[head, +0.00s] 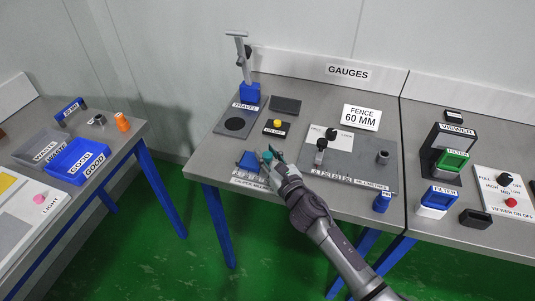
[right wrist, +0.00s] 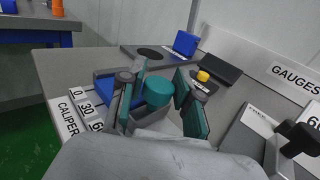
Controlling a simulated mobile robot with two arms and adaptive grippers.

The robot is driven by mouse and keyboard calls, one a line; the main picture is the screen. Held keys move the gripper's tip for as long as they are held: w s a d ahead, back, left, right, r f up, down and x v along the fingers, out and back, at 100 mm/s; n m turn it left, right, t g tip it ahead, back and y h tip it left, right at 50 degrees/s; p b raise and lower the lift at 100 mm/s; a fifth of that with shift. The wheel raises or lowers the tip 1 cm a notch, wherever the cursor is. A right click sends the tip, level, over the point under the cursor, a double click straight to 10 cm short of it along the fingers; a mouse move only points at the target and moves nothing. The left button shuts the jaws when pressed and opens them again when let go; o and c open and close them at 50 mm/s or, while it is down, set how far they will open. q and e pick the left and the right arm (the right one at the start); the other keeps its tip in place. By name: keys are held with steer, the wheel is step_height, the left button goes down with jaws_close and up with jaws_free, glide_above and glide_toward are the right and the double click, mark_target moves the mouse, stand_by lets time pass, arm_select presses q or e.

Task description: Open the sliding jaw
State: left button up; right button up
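The caliper is at the front left of the gauges table, with a blue jaw block (head: 248,161) that also shows in the right wrist view (right wrist: 105,88). A teal round knob (right wrist: 159,91) stands beside the blue block. A white scale strip (right wrist: 84,105) marked 0, 30 and 60 runs along the front. My right gripper (head: 268,154) reaches over the caliper. In the right wrist view its two teal-padded fingers (right wrist: 160,104) stand apart on either side of the knob, with gaps visible. The gripper hides part of the caliper. My left gripper is not in view.
Behind the caliper are a yellow button on a black base (head: 276,127) and a blue-based stand (head: 249,94). To the right is a grey gauge plate (head: 348,174) with upright posts.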

jaws_close()
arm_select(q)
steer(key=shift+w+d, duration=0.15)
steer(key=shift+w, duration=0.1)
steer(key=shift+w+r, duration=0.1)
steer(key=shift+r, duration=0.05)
arm_select(e)
steer(key=shift+s+d, duration=0.25)
steer(key=shift+d, duration=0.45)
steer(key=shift+s+d, duration=0.2)
steer(key=shift+d, duration=0.45)
steer(key=o, duration=0.6)
jaws_free()
steer(key=shift+a, duration=0.1)
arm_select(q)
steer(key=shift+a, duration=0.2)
arm_select(e)
steer(key=shift+s, duration=0.1)
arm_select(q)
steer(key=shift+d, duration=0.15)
arm_select(e)
steer(key=v, duration=1.2)
